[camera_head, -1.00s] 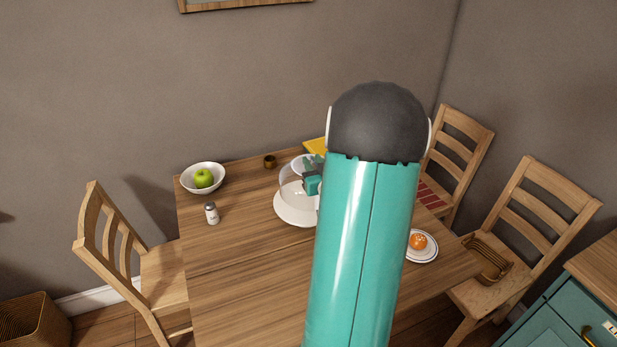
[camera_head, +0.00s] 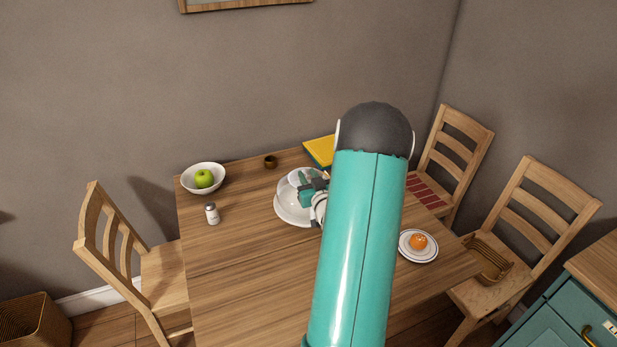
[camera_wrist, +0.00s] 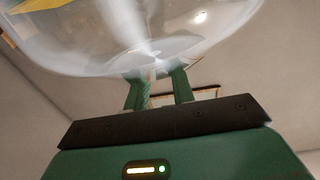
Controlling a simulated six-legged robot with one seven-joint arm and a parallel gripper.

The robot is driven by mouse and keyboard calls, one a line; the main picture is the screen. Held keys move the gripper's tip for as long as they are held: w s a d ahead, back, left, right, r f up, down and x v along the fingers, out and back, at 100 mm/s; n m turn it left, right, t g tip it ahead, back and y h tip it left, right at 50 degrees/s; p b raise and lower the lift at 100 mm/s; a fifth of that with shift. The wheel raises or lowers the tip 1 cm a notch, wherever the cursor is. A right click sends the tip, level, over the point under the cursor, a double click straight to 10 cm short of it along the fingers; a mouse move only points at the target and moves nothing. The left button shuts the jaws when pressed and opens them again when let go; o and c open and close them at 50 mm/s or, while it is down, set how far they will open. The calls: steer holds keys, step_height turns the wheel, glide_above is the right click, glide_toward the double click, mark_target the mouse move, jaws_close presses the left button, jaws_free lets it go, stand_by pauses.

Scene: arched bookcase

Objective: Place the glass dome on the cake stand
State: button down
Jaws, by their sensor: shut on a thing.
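The glass dome (camera_wrist: 95,42) is clear and fills the top of the wrist view, blurred. My gripper (camera_wrist: 156,74) is shut on the dome's knob, with a green finger on each side. In the head view my gripper (camera_head: 307,184) is over the white cake stand (camera_head: 286,213) on the table. The dome's outline is hard to make out there, and I cannot tell whether its rim touches the stand. My arm hides the right side of the stand.
On the wooden table (camera_head: 235,255) are a bowl (camera_head: 203,188) with a green apple, a shaker (camera_head: 212,213), a small brown cup (camera_head: 270,162), a yellow book (camera_head: 320,150) and a plate (camera_head: 430,257) with an orange fruit. Chairs stand left and right. The front left tabletop is clear.

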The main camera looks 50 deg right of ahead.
steer(key=c, duration=1.2)
jaws_free()
steer(key=shift+f, duration=0.1)
steer(key=shift+s, duration=0.15)
steer(key=v, duration=1.2)
steer(key=w+a+r+n+g+y, duration=0.2)
steer(key=w+a+r, duration=0.35)
steer(key=a, duration=0.25)
steer(key=w+a+r+n+g+y, duration=0.1)
steer(key=w+a+r+g+y, duration=0.1)
steer(key=w+a+r, duration=0.45)
steer(key=s+a+r+n+g+y, duration=0.1)
steer(key=s+a, duration=0.3)
steer(key=a, duration=0.5)
steer(key=s+a+r+n+g+y, duration=0.1)
steer(key=s+a+r+g+y, duration=0.1)
steer(key=s+a, duration=0.3)
steer(key=s+a+r+n+g+y, duration=0.1)
steer(key=s+a, duration=0.4)
steer(key=a, duration=0.8)
steer(key=shift+s+a+r+n+g+y, duration=0.1)
steer(key=shift+r+n+g+y, duration=0.05)
steer(key=shift+r+g+y, duration=0.25)
steer(key=shift+s+a+r+n+g+y, duration=0.15)
steer(key=shift+r+g+y, duration=0.15)
steer(key=shift+r+y, duration=0.2)
